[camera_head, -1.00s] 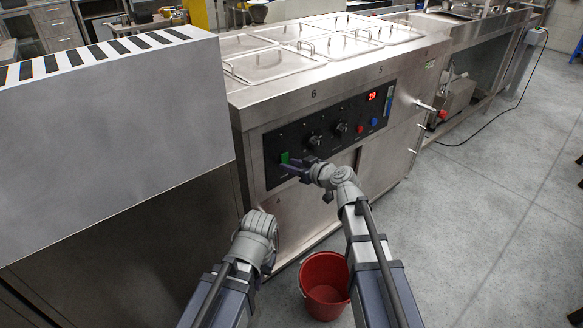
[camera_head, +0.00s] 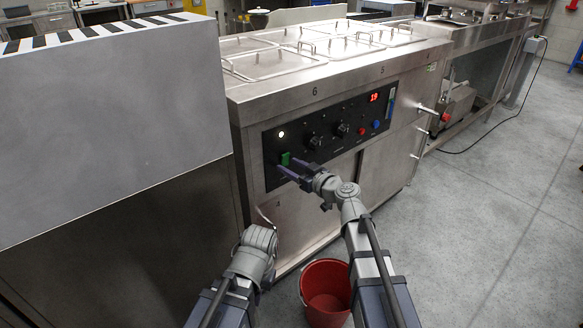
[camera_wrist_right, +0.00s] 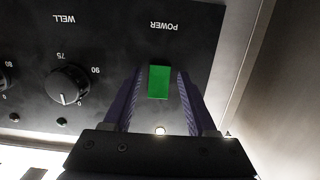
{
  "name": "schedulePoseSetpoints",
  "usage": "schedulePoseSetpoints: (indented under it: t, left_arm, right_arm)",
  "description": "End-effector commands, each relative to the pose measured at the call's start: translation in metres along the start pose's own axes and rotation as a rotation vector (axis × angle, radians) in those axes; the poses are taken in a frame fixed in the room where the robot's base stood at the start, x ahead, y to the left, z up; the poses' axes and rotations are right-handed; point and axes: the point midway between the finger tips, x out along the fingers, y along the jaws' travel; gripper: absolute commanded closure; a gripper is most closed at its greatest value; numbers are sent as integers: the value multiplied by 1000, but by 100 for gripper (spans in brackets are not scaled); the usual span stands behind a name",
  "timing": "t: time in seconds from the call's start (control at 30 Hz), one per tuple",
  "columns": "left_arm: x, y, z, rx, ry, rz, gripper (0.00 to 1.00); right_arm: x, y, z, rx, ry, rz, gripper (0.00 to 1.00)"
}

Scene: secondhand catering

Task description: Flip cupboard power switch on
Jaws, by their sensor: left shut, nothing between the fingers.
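The green power switch (camera_head: 285,158) is at the left end of the cupboard's black control panel (camera_head: 330,128). A small white lamp (camera_head: 281,134) above it glows. In the right wrist view the switch (camera_wrist_right: 159,82) appears upside down under the POWER label, with the glowing lamp (camera_wrist_right: 160,131) beside it. My right gripper (camera_head: 286,164) is open at the switch, its two dark fingers on either side; I cannot tell whether they touch it. The same gripper fills the lower right wrist view (camera_wrist_right: 160,76). My left gripper (camera_head: 262,225) is shut and empty, low in front of the cupboard.
A red bucket (camera_head: 325,290) stands on the floor below my right arm. A grey box-like unit with a striped top (camera_head: 110,120) blocks the left side. A bar handle (camera_head: 427,109) sticks out at the cupboard's right. Floor is clear to the right.

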Motion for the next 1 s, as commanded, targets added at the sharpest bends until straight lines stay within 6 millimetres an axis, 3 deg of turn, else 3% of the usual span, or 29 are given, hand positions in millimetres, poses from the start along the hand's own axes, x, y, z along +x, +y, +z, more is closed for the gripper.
schedulePoseSetpoints:
  t: [0.33,0.7,1.0]
  left_arm:
    - [-1,0,0,0,0,0,100]
    - [-8,-1,1,-2,-1,-1,100]
    - [-10,-1,1,-2,-1,-1,100]
  right_arm:
    - [-4,0,0,0,0,1,35]
    - [-60,-1,-1,1,0,2,35]
    - [-78,0,0,0,0,0,35]
